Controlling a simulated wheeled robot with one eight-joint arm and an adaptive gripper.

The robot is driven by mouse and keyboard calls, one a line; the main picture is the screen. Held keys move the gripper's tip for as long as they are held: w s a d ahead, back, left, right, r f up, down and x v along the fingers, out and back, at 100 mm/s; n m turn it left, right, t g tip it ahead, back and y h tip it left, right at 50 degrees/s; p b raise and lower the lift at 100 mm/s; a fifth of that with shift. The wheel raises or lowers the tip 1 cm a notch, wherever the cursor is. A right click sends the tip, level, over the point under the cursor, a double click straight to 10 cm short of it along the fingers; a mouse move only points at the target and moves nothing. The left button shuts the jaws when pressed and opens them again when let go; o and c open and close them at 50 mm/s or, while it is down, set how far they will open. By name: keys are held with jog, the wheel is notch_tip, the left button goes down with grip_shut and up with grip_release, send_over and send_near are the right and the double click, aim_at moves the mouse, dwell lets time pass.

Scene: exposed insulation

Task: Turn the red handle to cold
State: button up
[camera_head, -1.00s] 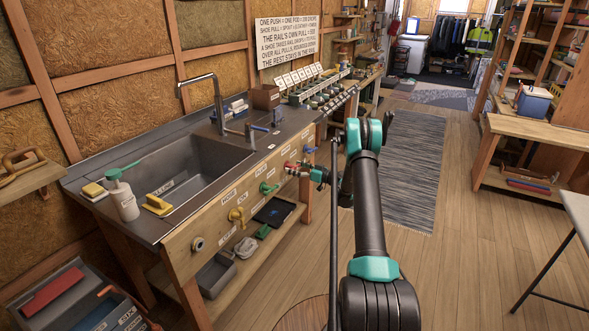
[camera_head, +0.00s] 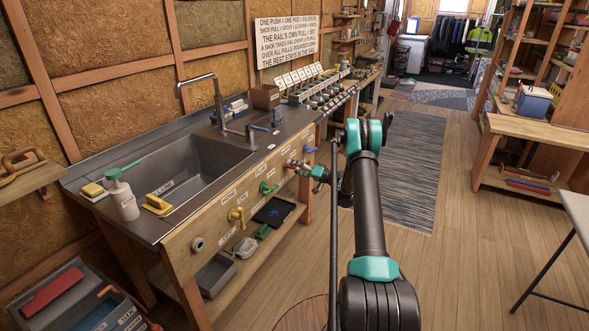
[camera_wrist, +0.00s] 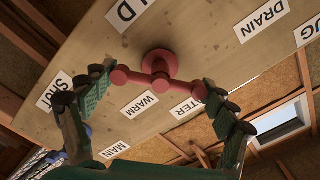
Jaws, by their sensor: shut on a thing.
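The red handle (camera_wrist: 160,82) is a short crossbar on a round red hub, mounted on the wooden front panel (camera_wrist: 205,55). In the wrist view its bar lies between the two green-padded fingers of my gripper (camera_wrist: 157,84), with a pad against each end. It is small and partly hidden by my gripper (camera_head: 303,167) in the head view. The WARM label (camera_wrist: 140,105) lies just below the bar. The bar runs roughly across the picture, tilted slightly.
A yellow handle (camera_head: 237,215), a green handle (camera_head: 268,188) and a blue handle (camera_head: 309,149) share the panel. The sink (camera_head: 185,170) with a tall faucet is above it. A lower shelf (camera_head: 252,240) holds items. The wooden floor (camera_head: 450,270) at right is open.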

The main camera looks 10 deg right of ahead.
jog(key=m, duration=0.3)
jog(key=shift+m, duration=0.4)
jog(key=shift+d+f+m, duration=0.1)
jog(key=shift+m, duration=1.7)
jog(key=o, duration=1)
jog(key=v, duration=1.2)
